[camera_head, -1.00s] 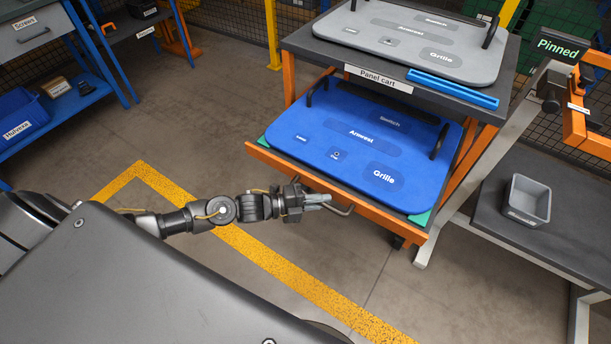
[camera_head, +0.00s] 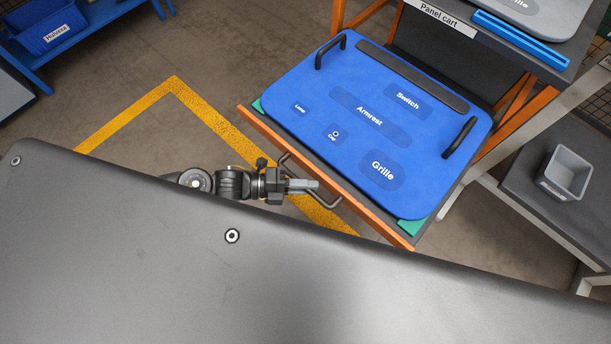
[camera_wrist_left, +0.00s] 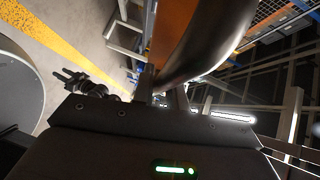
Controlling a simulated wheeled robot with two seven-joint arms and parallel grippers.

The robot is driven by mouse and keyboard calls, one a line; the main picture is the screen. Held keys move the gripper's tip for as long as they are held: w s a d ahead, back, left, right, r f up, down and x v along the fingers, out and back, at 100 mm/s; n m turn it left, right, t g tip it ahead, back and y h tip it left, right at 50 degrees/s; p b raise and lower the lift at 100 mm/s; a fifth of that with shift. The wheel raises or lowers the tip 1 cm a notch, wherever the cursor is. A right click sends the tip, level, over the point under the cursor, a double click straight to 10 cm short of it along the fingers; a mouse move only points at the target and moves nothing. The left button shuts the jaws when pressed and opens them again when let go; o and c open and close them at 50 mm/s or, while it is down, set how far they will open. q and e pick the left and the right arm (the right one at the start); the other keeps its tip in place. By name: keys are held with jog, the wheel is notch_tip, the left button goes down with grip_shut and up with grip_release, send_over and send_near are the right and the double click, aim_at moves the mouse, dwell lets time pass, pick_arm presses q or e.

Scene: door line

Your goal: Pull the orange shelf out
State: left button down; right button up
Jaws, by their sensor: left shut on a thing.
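The orange shelf (camera_head: 325,181) is far out from under the top of the panel cart (camera_head: 500,42). It carries a blue panel (camera_head: 350,95) with two black handles. A dark bar handle (camera_head: 333,204) is on the shelf's orange front edge. My left gripper (camera_head: 312,185) is shut on this handle. In the left wrist view, the fingers (camera_wrist_left: 163,88) meet the large curved handle (camera_wrist_left: 210,42), with the orange front (camera_wrist_left: 170,30) behind it. My right gripper (camera_wrist_left: 70,77) shows small at the left of the left wrist view, its fingers apart and empty. It is not in the head view.
A grey stand (camera_head: 530,170) with a small grey bin (camera_head: 566,172) is right of the cart. A blue tool (camera_head: 520,40) lies on the cart top. A yellow floor line (camera_head: 130,112) runs left of the shelf. Floor there is clear.

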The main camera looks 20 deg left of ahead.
pick_arm(q)
jog(key=shift+s+a, duration=0.1)
jog(key=shift+s, duration=0.05)
jog(key=c, duration=1.4)
grip_release()
